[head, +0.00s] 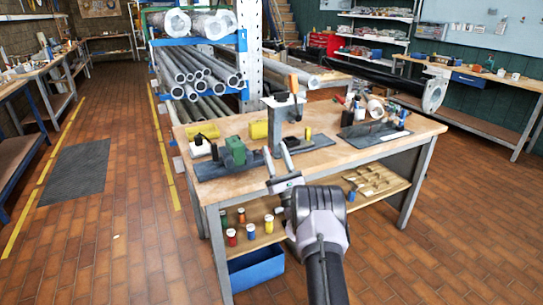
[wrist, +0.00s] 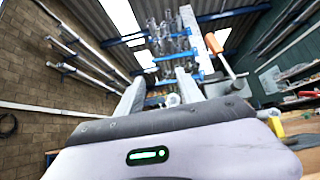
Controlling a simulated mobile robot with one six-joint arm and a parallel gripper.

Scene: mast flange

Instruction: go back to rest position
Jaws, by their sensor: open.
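My gripper (head: 275,152) is in front of the workbench (head: 228,195), with its two fingers pointing up and away over the bench's front edge. The fingers are apart with nothing between them. In the wrist view my gripper (wrist: 159,80) also shows two separate grey fingers and an empty gap. Behind the fingers stands a grey upright fixture (head: 285,118) with an orange-handled part at its top. Whether the gripper touches the bench is hard to tell.
A dark mat with a green block (head: 235,150) lies at the bench's left, near yellow pieces (head: 259,130). A dark tray (head: 375,134) with tools is at the right. Small coloured cans and a blue bin (head: 257,268) are below.

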